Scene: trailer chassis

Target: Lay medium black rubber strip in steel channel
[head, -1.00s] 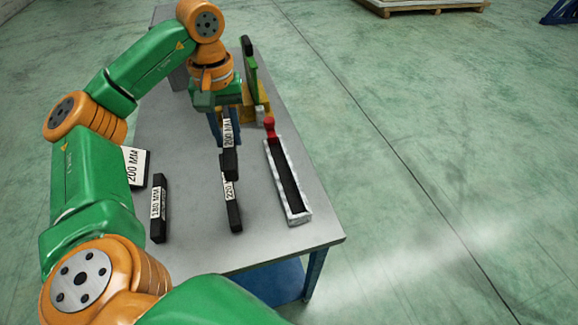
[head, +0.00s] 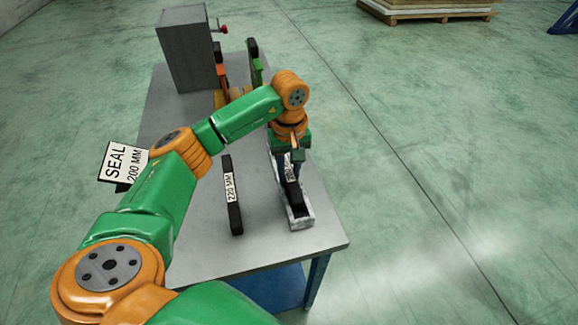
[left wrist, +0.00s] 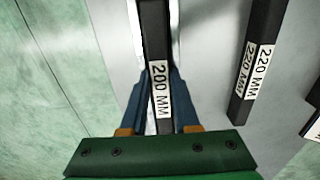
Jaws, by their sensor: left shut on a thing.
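My left gripper (head: 290,165) is shut on a black rubber strip (head: 293,193) with a white label. In the left wrist view the label on this strip (left wrist: 155,35) reads 200 MM, and the blue fingers of my left gripper (left wrist: 158,95) are on either side of it. The strip is over the steel channel (head: 302,223), roughly along its length. The channel's near end shows, but the arm and strip hide much of the rest. I cannot tell whether the strip touches the channel floor. My right gripper is not in view.
A 220 MM strip (head: 235,215) lies on the grey table (head: 270,252) left of the channel; it also shows in the left wrist view (left wrist: 265,30). A sign (head: 120,163) reads SEAL 200 MM. A grey box (head: 186,52) and clamp-like parts (head: 255,68) stand farther back.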

